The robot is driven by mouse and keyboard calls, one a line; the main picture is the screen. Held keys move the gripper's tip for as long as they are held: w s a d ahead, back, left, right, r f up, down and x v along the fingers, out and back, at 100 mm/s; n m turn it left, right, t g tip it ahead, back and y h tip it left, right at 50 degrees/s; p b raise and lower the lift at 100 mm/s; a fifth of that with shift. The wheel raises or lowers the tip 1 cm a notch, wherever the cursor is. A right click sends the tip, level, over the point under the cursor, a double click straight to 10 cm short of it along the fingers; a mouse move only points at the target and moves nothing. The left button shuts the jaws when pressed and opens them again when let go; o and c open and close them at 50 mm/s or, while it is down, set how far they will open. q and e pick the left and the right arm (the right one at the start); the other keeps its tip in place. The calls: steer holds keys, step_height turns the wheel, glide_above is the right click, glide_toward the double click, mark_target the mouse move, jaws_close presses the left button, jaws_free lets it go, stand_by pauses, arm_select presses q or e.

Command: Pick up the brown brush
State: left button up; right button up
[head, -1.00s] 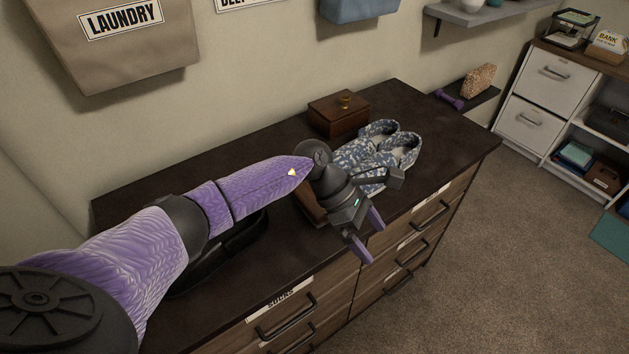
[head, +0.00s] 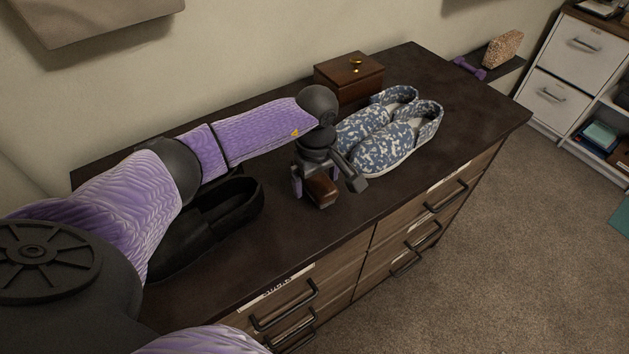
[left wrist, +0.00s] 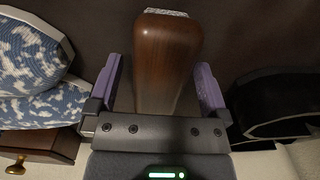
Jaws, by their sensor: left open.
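The brown brush (head: 321,188) lies on the dark dresser top, partly hidden under my left gripper in the head view. My left gripper (head: 315,190) is over it, pointing down. In the left wrist view the brush (left wrist: 168,55) shows a glossy brown wooden back with pale bristles at its far end. It lies between the two purple fingers of my left gripper (left wrist: 160,88), which are open, one on each side with a gap. My right gripper is not in view.
Blue-and-white patterned shoes (head: 392,138) lie right of my gripper, and black shoes (head: 185,235) lie left under my arm. A wooden box (head: 348,78) stands behind. The dresser top (head: 440,80) is clear at the far right.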

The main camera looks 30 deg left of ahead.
mark_target(316, 176)
arm_select(q)
steer(key=shift+r, duration=0.1)
steer(key=shift+c, duration=1.4)
steer(key=c, duration=1)
steer(key=shift+r, duration=0.2)
step_height(316, 176, up, 9)
steer(key=p, duration=0.3)
steer(key=shift+r, duration=0.35)
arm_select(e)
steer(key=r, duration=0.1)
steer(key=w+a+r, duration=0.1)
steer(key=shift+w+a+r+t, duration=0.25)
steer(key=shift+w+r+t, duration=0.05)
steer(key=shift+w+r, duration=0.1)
